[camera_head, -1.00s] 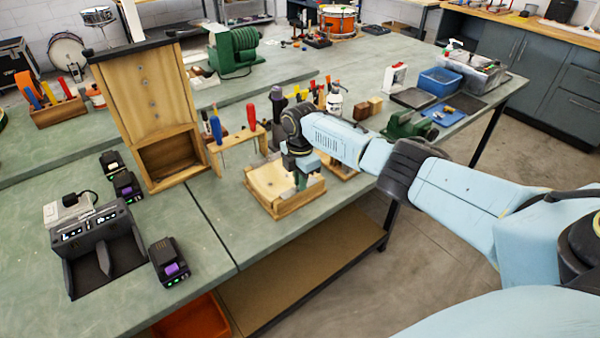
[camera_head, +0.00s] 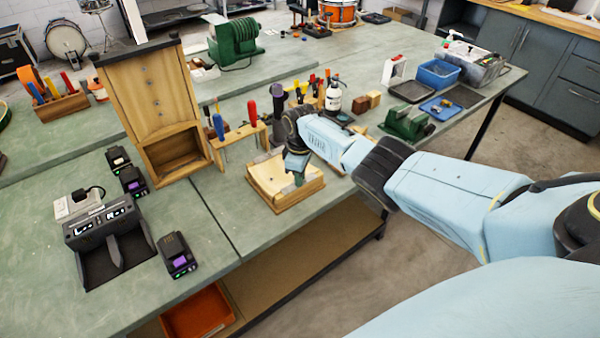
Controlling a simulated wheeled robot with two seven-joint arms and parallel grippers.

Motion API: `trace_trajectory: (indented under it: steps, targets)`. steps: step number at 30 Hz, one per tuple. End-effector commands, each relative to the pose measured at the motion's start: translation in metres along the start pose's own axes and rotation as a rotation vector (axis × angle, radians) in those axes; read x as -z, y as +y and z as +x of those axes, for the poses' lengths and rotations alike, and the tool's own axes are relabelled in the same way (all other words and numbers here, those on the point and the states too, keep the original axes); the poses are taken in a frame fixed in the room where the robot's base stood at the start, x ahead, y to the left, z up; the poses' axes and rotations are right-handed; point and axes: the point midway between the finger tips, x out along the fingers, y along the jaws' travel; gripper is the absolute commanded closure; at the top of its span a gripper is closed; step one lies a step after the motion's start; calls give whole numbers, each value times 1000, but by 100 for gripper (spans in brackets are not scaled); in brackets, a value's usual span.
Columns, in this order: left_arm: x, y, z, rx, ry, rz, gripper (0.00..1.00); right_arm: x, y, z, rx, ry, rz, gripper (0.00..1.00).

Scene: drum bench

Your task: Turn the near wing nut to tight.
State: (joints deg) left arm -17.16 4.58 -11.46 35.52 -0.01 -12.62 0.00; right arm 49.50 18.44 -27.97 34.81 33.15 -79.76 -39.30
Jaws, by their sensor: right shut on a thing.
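My right gripper (camera_head: 298,179) points down at a shallow wooden frame with a pale top (camera_head: 286,203) near the bench's front edge. Its fingers are shut at the top of this frame, on what seems to be the near wing nut. The nut itself is too small and covered by the fingers to make out. I cannot tell how far it is turned. My left gripper is not in view.
A tall wooden cabinet (camera_head: 150,95) and a tool rack (camera_head: 238,134) stand left of the frame. A charger (camera_head: 100,225) and batteries (camera_head: 178,255) lie further left. A green vise (camera_head: 405,123) and blue bins (camera_head: 440,75) stand to the right.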

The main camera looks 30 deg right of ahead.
Motion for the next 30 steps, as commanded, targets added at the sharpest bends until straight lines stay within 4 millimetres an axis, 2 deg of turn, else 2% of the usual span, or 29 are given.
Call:
trace_trajectory:
  steps: [12, 30]
  targets:
    - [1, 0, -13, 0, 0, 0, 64, 0, -1, -1, 2, -3, 397, 100]
    - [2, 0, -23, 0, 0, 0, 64, 0, -1, -1, 0, -2, 967, 100]
